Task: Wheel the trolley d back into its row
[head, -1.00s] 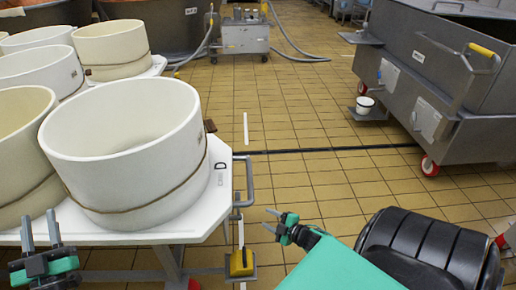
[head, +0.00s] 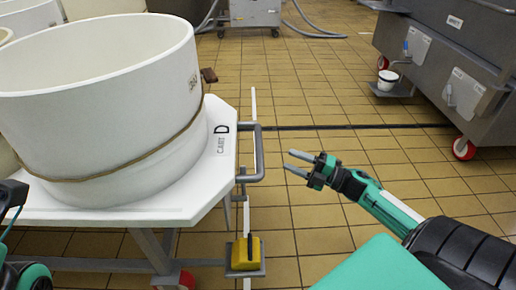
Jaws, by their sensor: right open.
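Trolley d (head: 195,200) has a white top marked "CART" and a large D, with a grey handle (head: 259,155) on its right edge. A big cream tub (head: 95,120) with a cord around it stands on the top. A yellow block (head: 245,253) sits on a low plate at the trolley's lower right. My right gripper (head: 288,160) is open and empty, to the right of the handle and apart from it, fingers pointing left. Only part of my left arm's end shows at the left edge, by the trolley; its jaw opening is unclear.
A white line (head: 254,105) runs on the tiled floor past the trolley's right side. A grey steel vat (head: 455,60) on red wheels stands at the right, with a small white pot (head: 388,80) on its bracket. A grey machine (head: 254,12) with hoses stands behind. The middle floor is clear.

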